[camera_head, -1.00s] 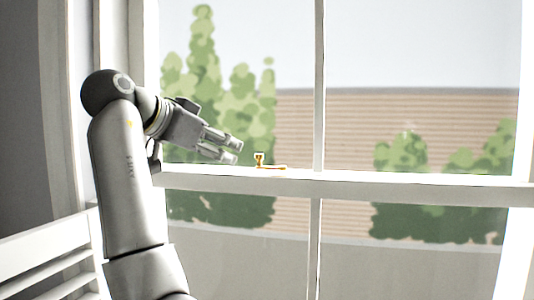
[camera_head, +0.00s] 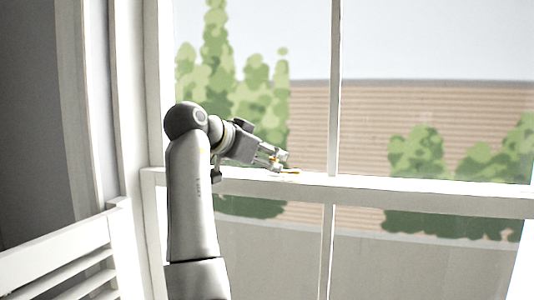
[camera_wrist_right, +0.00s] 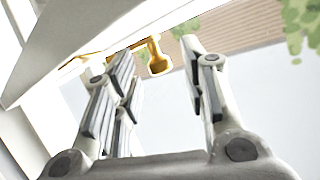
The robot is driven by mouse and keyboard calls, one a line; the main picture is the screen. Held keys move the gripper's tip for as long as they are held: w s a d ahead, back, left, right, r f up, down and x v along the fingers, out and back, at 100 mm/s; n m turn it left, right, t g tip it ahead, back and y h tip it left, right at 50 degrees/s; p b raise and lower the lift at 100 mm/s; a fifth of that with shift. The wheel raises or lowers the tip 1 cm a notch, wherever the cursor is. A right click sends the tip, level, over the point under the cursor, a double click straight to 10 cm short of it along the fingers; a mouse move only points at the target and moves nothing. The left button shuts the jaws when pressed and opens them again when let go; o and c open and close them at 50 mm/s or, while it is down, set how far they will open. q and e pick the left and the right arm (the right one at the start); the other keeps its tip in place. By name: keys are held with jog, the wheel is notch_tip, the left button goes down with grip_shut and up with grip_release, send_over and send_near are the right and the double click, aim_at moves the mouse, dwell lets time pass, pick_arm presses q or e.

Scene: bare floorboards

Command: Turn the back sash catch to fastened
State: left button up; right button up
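The brass sash catch (camera_head: 291,172) sits on the white meeting rail (camera_head: 430,195) of the window. Its plate and lever lie along the rail, partly hidden by my right gripper (camera_head: 281,161). In the right wrist view the catch's knob (camera_wrist_right: 158,60) shows in the gap between the open fingers (camera_wrist_right: 160,66), near the fingertips. The fingers stand apart on either side of the knob, and I see no clear grip on it. The catch's gold base shows behind the left finger. My left gripper is in neither view.
A vertical white glazing bar (camera_head: 335,90) rises just right of the catch. The window frame (camera_head: 157,80) and a white slatted shutter (camera_head: 60,262) stand at the left. The rail to the right is clear. Trees and a brick wall show beyond the glass.

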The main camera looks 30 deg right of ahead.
jog(key=shift+c, duration=0.8)
grip_shut()
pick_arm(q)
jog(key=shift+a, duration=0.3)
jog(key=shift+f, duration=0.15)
pick_arm(e)
jog(key=shift+f, duration=0.1)
